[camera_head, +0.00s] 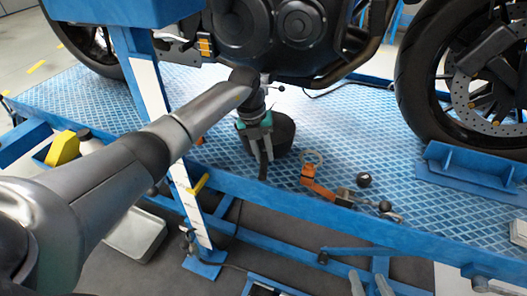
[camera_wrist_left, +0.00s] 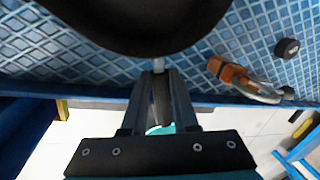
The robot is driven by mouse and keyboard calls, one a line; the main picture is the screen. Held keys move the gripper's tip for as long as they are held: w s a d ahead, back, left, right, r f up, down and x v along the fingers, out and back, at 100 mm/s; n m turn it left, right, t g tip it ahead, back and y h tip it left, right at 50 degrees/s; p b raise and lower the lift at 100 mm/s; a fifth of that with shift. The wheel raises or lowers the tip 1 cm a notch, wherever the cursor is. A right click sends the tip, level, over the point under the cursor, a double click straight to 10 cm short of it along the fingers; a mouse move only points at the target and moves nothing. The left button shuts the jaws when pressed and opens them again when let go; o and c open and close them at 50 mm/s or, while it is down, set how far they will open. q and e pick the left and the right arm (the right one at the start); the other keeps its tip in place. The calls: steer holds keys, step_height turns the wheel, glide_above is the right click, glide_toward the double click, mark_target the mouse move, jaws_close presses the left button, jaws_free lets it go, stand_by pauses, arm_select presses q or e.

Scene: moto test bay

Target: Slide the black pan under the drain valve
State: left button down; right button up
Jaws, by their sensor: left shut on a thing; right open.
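The black pan (camera_head: 284,132) stands on the blue checkered lift platform, below the engine. My left gripper (camera_head: 259,146) is at its near side. In the left wrist view the gripper (camera_wrist_left: 160,88) is shut on the pan's handle, and the dark round pan (camera_wrist_left: 140,25) fills the top. A small lever with a dark knob (camera_head: 281,88) sticks out under the engine. I cannot tell if it belongs to the drain valve; my arm and wrist hide part of that area. My right gripper (camera_head: 369,284) shows only its open, apart fingertips at the bottom edge.
A blue rail (camera_head: 300,207) edges the platform in front. A blue post (camera_head: 150,88) stands left, and a motorcycle wheel (camera_head: 468,85) stands right.

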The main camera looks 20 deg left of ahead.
arm_select(q)
steer(key=shift+f, duration=0.3)
steer(key=c, duration=0.6)
jaws_free()
steer(key=shift+f, duration=0.1)
